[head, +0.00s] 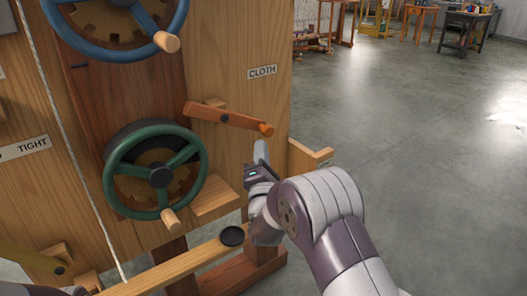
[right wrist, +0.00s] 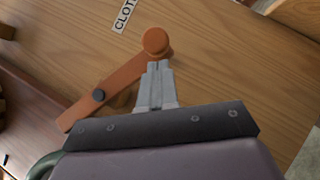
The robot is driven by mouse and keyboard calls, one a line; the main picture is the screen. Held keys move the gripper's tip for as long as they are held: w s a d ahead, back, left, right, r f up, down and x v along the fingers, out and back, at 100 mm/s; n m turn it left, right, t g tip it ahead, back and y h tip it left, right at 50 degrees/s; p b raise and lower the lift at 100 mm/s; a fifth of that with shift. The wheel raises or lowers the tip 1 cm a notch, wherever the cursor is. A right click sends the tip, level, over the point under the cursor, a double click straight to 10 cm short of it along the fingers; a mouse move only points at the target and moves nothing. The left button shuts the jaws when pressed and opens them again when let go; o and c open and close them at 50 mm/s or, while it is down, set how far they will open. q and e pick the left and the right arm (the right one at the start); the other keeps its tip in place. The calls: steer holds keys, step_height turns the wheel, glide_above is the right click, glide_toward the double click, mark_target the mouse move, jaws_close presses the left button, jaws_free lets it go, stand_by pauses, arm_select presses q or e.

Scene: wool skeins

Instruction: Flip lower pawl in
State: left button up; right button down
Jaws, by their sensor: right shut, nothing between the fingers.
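The lower pawl (head: 225,116) is an orange-brown wooden lever on the upright wooden panel, right of and above the green handwheel (head: 115,152). It slopes down to the right and ends in an orange knob (head: 266,129). The right wrist view shows the pawl (right wrist: 118,82) with its dark pivot bolt and the knob (right wrist: 156,41). My right gripper (head: 261,150) is shut and empty, just below the knob. In the right wrist view its fingertips (right wrist: 158,66) are close to the knob and the pawl's end; I cannot tell whether they touch. My left gripper is not visible.
A blue handwheel (head: 165,42) is above the green one. A wooden ledge (head: 216,198) juts out below the pawl, and a rail (head: 190,262) with a black disc (head: 232,236) crosses below. A cord hangs at left. Open floor lies to the right.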

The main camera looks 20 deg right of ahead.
mark_target(269, 130)
steer(key=shift+w+d+r, duration=0.2)
steer(key=shift+d+r, duration=0.05)
steer(key=shift+d, duration=0.1)
steer(key=shift+d, duration=0.1)
steer(key=shift+d+r+n+t+y, duration=0.15)
steer(key=shift+r+n+t+y, duration=0.15)
steer(key=shift+n+y, duration=0.15)
steer(key=shift+n+b, duration=0.25)
steer(key=shift+b, duration=0.05)
steer(key=shift+w+d+r+n+t+y+b, duration=0.25)
steer(key=shift+d+r+n+t+b, duration=0.15)
steer(key=shift+n, duration=0.3)
steer(key=shift+d+r+n+t+y, duration=0.3)
steer(key=shift+r+n+y, duration=0.15)
steer(key=shift+n, duration=0.35)
steer(key=shift+w+d+r, duration=0.15)
steer(key=shift+d+r, duration=0.1)
steer(key=shift+r, duration=0.35)
steer(key=shift+w+d+r, duration=0.1)
steer(key=shift+d+r, duration=0.15)
steer(key=shift+r, duration=0.3)
steer(key=shift+r, duration=0.15)
